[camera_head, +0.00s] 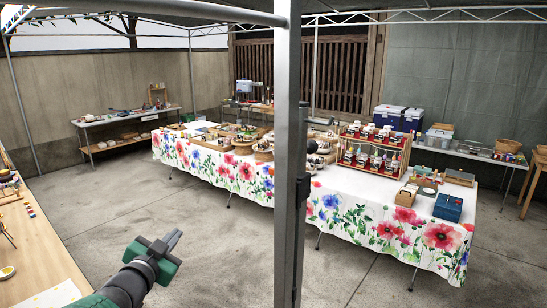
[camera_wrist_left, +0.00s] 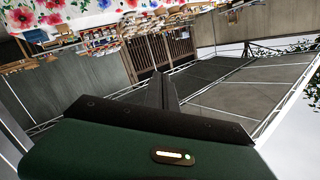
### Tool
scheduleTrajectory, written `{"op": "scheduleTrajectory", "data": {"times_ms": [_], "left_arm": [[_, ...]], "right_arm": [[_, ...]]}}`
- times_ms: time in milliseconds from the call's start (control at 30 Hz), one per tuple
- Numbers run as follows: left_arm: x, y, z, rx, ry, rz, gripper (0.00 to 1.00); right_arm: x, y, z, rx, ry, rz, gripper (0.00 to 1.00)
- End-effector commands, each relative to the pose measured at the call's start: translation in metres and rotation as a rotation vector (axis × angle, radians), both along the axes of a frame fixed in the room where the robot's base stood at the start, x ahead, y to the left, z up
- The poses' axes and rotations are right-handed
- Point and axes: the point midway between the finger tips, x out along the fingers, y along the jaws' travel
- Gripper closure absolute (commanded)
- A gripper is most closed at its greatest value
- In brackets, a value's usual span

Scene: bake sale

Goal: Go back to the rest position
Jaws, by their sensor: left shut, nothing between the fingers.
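My left gripper (camera_head: 173,240) shows in the head view at the lower left, on a green and black wrist. It is shut and empty, held over the bare concrete floor and pointing up and to the right. It is well apart from the tables. In the left wrist view my shut fingers (camera_wrist_left: 163,90) show beyond the dark green housing, with the scene tilted and upside down behind them. My right gripper is in neither view.
A grey tent post (camera_head: 287,150) stands upright close in front of me. A long table with a flowered cloth (camera_head: 355,218) carries baked goods and a red rack (camera_head: 374,150). A wooden table (camera_head: 40,255) is at the left edge. Concrete floor (camera_head: 110,205) lies clear between them.

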Motion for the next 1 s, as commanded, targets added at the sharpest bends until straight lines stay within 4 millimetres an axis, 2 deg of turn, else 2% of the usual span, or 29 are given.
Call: {"op": "scheduleTrajectory", "data": {"times_ms": [33,100,167,200,267,300,400,500,600,1000], "left_arm": [[-0.018,-0.001,-0.041,-0.051,0.133,0.061,1.00],[-0.052,-0.002,-0.097,-0.116,0.318,0.147,1.00],[-0.086,-0.006,-0.140,-0.163,0.473,0.211,1.00],[-0.112,-0.009,-0.167,-0.193,0.575,0.250,1.00],[-0.154,-0.017,-0.202,-0.231,0.722,0.302,1.00],[-0.183,-0.022,-0.222,-0.255,0.817,0.335,1.00],[-0.246,-0.036,-0.258,-0.298,1.016,0.396,1.00],[-0.289,-0.045,-0.276,-0.325,1.145,0.435,1.00],[-0.307,-0.050,-0.282,-0.336,1.201,0.451,1.00],[-0.310,-0.050,-0.283,-0.337,1.208,0.453,1.00]], "right_arm": [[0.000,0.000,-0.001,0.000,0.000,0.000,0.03],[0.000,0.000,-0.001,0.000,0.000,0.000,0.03],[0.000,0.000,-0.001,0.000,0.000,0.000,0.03],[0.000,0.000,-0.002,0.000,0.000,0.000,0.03],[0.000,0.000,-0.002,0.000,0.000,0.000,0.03],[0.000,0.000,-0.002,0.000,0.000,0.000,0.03],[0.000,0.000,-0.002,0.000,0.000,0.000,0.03],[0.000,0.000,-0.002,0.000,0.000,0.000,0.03],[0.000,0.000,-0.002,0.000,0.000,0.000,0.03],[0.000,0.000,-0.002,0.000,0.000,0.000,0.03]]}}
